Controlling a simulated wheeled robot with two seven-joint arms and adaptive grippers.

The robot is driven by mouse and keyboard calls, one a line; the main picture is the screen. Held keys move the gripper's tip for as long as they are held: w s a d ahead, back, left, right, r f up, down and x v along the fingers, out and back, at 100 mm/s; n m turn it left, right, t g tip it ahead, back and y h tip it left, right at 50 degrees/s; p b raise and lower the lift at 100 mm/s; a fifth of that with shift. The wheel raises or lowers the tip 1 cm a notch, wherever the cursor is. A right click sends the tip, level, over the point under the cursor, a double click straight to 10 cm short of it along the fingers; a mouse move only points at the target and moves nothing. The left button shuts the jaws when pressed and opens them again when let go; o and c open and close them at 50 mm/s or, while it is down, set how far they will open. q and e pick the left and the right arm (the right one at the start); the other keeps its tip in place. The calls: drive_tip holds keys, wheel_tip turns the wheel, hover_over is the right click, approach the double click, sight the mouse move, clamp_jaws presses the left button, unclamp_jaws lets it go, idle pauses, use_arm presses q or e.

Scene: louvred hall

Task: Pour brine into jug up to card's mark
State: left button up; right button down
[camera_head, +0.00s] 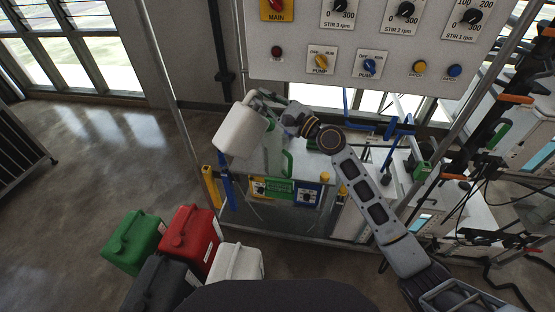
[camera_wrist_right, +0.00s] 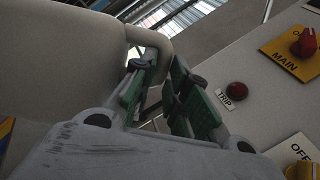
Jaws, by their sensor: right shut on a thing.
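A pale beige canister (camera_head: 240,130) is tilted in the air above the front of the bench in the head view. It fills the left of the wrist view (camera_wrist_right: 60,70). My right gripper (camera_head: 268,102) is shut on its handle, with green-padded fingers (camera_wrist_right: 165,95) either side of the handle in the wrist view. A clear jug (camera_head: 272,152) with a green handle (camera_head: 287,163) stands just below and right of the canister, partly hidden by it. Coloured cards (camera_head: 279,189) show at the bench front; their marks are too small to read. I cannot make out any liquid. My left gripper is not in view.
A control panel (camera_head: 395,50) with dials and switches hangs behind the bench, close to my right gripper. Green (camera_head: 134,240), red (camera_head: 190,240), dark (camera_head: 160,284) and white (camera_head: 237,262) canisters stand on the floor at lower left. Cables and clamps crowd the right.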

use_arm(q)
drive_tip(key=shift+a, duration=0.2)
use_arm(e)
drive_tip(key=shift+r, duration=0.15)
drive_tip(key=shift+w+d+f+m, duration=0.1)
drive_tip(key=shift+f+m, duration=0.1)
drive_tip(key=shift+m, duration=0.1)
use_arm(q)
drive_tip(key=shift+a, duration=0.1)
use_arm(e)
drive_tip(key=shift+f, duration=0.1)
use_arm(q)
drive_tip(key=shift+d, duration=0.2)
use_arm(e)
drive_tip(key=shift+d+f+m, duration=0.1)
drive_tip(key=shift+m, duration=0.2)
drive_tip(key=shift+w+f, duration=0.1)
drive_tip(key=shift+f+m, duration=0.1)
drive_tip(key=shift+m, duration=0.2)
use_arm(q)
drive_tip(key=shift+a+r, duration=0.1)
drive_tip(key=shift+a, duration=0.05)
use_arm(e)
drive_tip(key=shift+w+d+f+m+t, duration=0.1)
drive_tip(key=shift+d+f+m+t, duration=0.05)
drive_tip(key=shift+f+m+t, duration=0.15)
idle(0.5)
drive_tip(key=shift+f+m, duration=0.25)
drive_tip(key=shift+m, duration=0.05)
idle(0.8)
